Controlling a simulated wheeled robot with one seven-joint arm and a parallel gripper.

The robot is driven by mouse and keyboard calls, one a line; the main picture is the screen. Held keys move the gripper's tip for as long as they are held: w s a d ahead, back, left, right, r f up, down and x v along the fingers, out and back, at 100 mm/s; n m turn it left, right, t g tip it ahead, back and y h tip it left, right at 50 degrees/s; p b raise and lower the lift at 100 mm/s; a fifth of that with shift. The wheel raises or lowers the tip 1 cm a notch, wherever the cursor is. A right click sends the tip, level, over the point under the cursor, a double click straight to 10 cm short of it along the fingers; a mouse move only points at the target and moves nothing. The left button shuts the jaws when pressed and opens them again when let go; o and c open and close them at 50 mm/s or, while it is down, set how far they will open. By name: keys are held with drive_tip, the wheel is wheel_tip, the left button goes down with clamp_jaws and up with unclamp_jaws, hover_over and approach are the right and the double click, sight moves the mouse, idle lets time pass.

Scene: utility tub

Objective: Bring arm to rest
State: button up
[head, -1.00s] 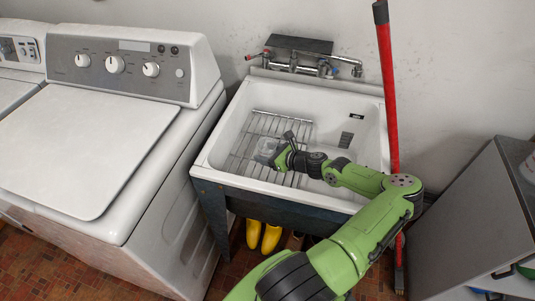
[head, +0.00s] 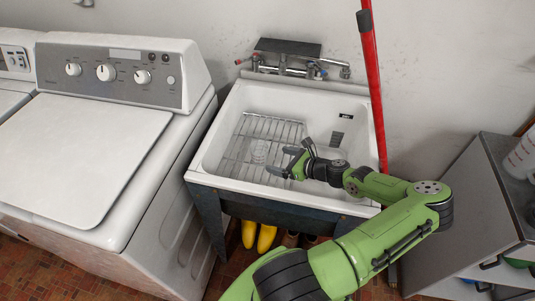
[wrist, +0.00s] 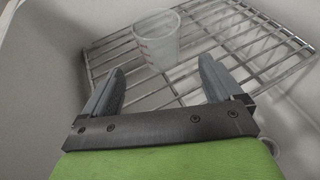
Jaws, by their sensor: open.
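My green arm reaches over the white utility tub (head: 215,150). My gripper (head: 281,163) is open and empty inside the tub's outline, to the right of a clear cup (head: 260,151). The cup stands upright on a wire rack (head: 238,150) in the tub. In the wrist view the translucent cup (wrist: 157,42), with reddish markings, is beyond the open fingers of my gripper (wrist: 160,75) and apart from them. The rack (wrist: 240,38) spreads under and around it.
A washer (head: 85,135) stands left of the tub. A red-handled pole (head: 372,100) leans at the tub's right edge. A grey cabinet (head: 460,210) is at the right. The faucet (head: 300,70) is at the back wall. Yellow boots (head: 257,236) stand below the tub.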

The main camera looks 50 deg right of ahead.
drive_tip(key=shift+v, duration=1.05)
